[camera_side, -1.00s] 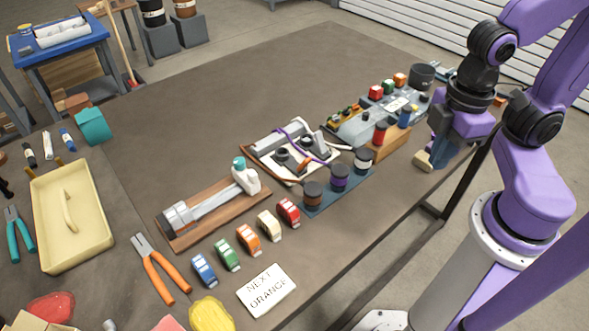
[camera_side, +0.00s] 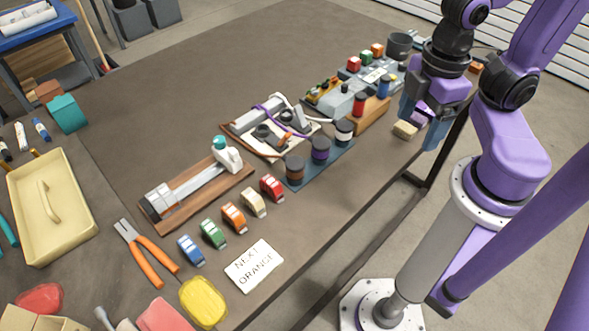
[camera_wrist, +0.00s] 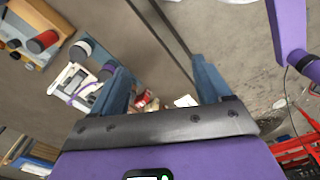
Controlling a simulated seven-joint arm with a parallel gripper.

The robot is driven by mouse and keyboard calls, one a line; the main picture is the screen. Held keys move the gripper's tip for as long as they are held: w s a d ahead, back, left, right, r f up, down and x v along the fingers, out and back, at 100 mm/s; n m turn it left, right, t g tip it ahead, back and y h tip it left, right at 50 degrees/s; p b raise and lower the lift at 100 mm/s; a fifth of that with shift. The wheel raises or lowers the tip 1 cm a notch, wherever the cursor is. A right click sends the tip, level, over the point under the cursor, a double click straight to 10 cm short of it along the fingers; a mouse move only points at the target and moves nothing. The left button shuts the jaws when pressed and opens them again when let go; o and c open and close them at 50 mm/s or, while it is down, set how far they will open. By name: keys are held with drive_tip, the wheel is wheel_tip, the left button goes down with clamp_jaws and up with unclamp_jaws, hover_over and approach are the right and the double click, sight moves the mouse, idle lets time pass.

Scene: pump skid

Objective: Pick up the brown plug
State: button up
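The brown plug (camera_side: 294,170) is a short dark-topped cylinder with a brown band. It stands upright at the near end of a blue strip (camera_side: 315,171), beside a purple plug (camera_side: 320,150) and a white-banded plug (camera_side: 343,132) in the side view. My gripper (camera_side: 421,122) is open and empty, over the table's right edge, well to the right of the brown plug and apart from it. In the wrist view my gripper's (camera_wrist: 162,88) two blue fingers stand wide apart. There the brown plug cannot be made out; the left finger covers part of the plug row.
A cream block (camera_side: 405,130) lies near my fingers. Tape rolls (camera_side: 233,217) and a "NEXT ORANGE" card (camera_side: 254,265) are left of the plugs. The table's far middle is clear.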

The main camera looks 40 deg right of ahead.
drive_tip(key=n, duration=1.7)
hover_over(295, 162)
wheel_tip(295, 162, down, 3)
drive_tip(key=f, duration=1.1)
drive_tip(key=shift+s+f, duration=0.1)
drive_tip(key=shift+s, duration=0.1)
drive_tip(key=shift+w+f, duration=0.15)
drive_tip(key=shift+f, duration=1.3)
drive_tip(key=shift+w+f, duration=0.1)
drive_tip(key=shift+f, duration=1.3)
drive_tip(key=c, duration=1.2)
